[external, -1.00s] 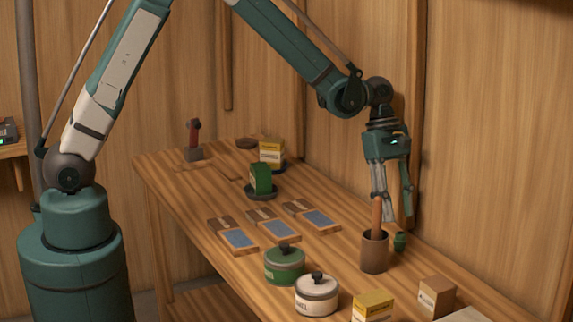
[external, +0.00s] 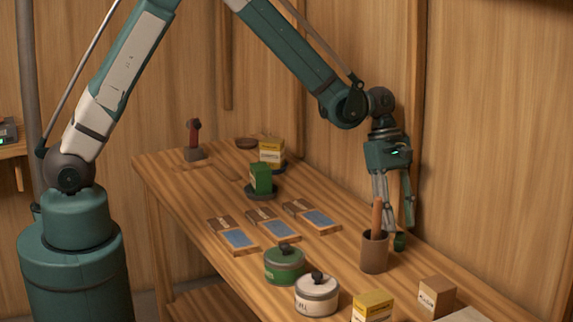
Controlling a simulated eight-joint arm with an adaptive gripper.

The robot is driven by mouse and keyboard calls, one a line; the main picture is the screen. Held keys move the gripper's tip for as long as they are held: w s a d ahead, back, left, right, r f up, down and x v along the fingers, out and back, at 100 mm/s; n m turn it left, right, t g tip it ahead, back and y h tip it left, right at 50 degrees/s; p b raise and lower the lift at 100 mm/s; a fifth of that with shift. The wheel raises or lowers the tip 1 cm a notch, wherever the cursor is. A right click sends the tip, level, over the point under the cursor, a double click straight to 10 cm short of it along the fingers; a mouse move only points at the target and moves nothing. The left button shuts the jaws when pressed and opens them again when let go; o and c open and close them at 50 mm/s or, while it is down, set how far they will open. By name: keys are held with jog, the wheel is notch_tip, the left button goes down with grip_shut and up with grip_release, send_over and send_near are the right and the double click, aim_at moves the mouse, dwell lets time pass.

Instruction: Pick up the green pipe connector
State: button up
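The green pipe connector (external: 400,242) is a small dark green piece on the wooden bench, just right of a brown cup. My gripper (external: 399,229) points down directly above it. Its two fingers are spread apart, with the tips at about the top of the connector. The cup and the wooden handle in it partly cover the left finger. Whether the fingers touch the connector cannot be told.
The brown cup (external: 374,253) with an upright wooden handle (external: 377,216) stands close beside my gripper. A brown box (external: 436,296), a yellow box (external: 372,306), a white pot (external: 317,296) and a green pot (external: 285,266) stand nearer the front. The wall is close behind.

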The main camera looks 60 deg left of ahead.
aim_at(400, 233)
jog(key=shift+x, duration=2.6)
jog(key=shift+c, duration=0.3)
jog(key=c, duration=0.7)
